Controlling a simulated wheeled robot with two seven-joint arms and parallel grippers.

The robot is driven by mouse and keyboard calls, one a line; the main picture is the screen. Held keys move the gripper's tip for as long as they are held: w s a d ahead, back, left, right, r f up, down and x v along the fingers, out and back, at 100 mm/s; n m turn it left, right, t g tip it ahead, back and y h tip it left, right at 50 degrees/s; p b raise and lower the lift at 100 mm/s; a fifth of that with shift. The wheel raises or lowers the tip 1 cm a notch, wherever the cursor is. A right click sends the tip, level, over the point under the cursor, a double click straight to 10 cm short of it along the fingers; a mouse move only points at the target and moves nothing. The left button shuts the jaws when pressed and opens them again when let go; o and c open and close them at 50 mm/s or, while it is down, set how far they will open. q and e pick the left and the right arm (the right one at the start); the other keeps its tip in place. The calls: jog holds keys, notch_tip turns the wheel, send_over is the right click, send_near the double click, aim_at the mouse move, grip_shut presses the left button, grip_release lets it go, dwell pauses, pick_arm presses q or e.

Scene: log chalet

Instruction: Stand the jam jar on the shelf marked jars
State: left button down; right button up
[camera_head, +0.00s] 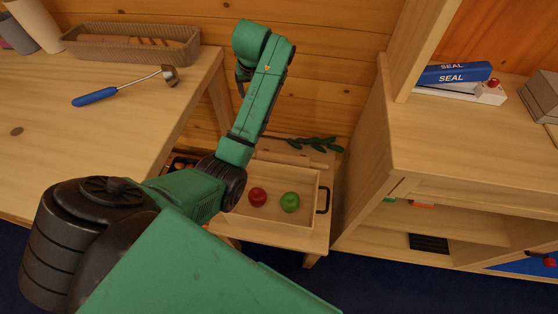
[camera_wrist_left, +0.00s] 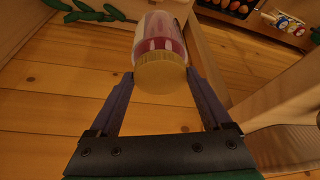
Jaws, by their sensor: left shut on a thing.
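The jam jar (camera_wrist_left: 158,42) has clear walls, red contents or a red band, and a gold lid (camera_wrist_left: 161,75). In the left wrist view, my left gripper (camera_wrist_left: 160,84) is shut on it, with one dark finger on each side of the lid end. No shelf marking reading jars is legible. My right gripper is not in view.
A wooden tray (camera_head: 306,215) holds a red ball-like item (camera_head: 257,197) and a green one (camera_head: 289,202).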

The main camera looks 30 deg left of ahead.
pick_arm(q)
jog(key=w+a+f+n+g+y+b, duration=0.1)
jog(key=w+a+f+n+b, duration=0.55)
jog(key=b, duration=0.75)
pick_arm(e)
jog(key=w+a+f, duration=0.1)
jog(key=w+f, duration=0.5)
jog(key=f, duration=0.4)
pick_arm(q)
notch_tip(320, 180, down, 19)
jog(key=s+a+m+b, duration=0.1)
jog(key=s+b, duration=0.1)
jog(key=b, duration=0.1)
jog(key=shift+a, duration=0.35)
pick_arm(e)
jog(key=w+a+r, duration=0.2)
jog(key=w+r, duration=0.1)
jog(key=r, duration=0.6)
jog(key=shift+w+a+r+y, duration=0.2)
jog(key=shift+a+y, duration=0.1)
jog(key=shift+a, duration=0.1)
pick_arm(q)
jog(key=shift+f+m, duration=0.15)
jog(key=shift+m, duration=0.1)
grip_release()
